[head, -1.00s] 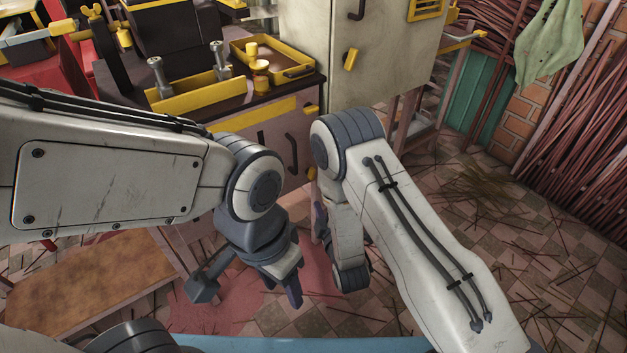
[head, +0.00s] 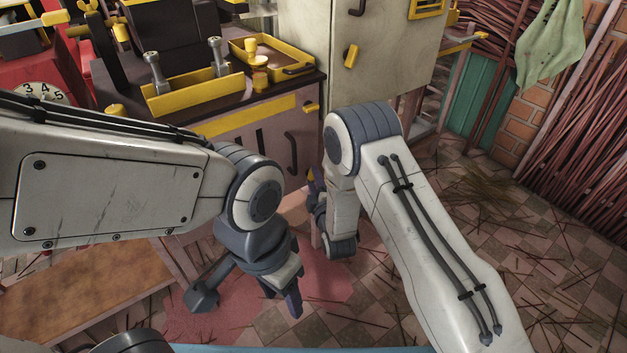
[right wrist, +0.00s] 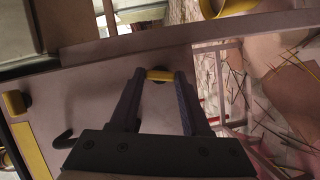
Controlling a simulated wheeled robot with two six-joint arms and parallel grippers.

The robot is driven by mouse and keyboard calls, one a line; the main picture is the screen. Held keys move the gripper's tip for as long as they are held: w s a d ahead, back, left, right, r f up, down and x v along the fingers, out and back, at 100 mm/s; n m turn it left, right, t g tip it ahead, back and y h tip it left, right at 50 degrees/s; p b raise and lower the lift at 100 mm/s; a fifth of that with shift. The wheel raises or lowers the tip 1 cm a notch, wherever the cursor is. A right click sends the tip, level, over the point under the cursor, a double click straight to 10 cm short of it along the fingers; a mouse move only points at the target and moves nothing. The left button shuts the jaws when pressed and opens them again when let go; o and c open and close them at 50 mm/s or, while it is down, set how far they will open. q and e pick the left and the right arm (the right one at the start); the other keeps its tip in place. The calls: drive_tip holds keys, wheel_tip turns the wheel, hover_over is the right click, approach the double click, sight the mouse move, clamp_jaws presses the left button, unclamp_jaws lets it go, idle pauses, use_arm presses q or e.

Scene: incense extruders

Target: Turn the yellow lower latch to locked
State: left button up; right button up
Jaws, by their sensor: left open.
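The yellow lower latch (right wrist: 160,74) sits on the cabinet front in the right wrist view, lying across the gap between my right gripper's fingertips (right wrist: 160,73). It fills most of that gap. I cannot tell whether the fingers press on it or stand just beside it. In the head view a bit of the latch (head: 311,174) shows by my right gripper (head: 316,190), mostly hidden behind my arm. My left gripper (head: 281,296) is open and empty, low over the floor, apart from the cabinet.
A yellow upper latch (head: 311,107) and a dark handle (head: 291,152) are on the same cabinet front. Its top holds a yellow tray (head: 272,77) and a yellow rack (head: 195,95). A wooden bench (head: 95,290) stands at lower left.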

clamp_jaws()
drive_tip(key=shift+r, duration=0.1)
drive_tip(key=shift+w+d+r+m+g+y+p, duration=0.1)
drive_tip(key=shift+m+g+y+p, duration=0.7)
drive_tip(key=shift+m+p, duration=0.9)
drive_tip(key=shift+w+d+r+m+g+y+p, duration=0.15)
drive_tip(key=shift+m+g+y+p, duration=0.4)
drive_tip(key=shift+m+g+p, duration=0.8)
drive_tip(key=shift+d+m+g+y+p, duration=0.1)
drive_tip(key=shift+m+g+y+p, duration=0.5)
drive_tip(key=shift+m+p, duration=1.45)
drive_tip(key=shift+m+b, duration=0.3)
drive_tip(key=shift+m, duration=0.1)
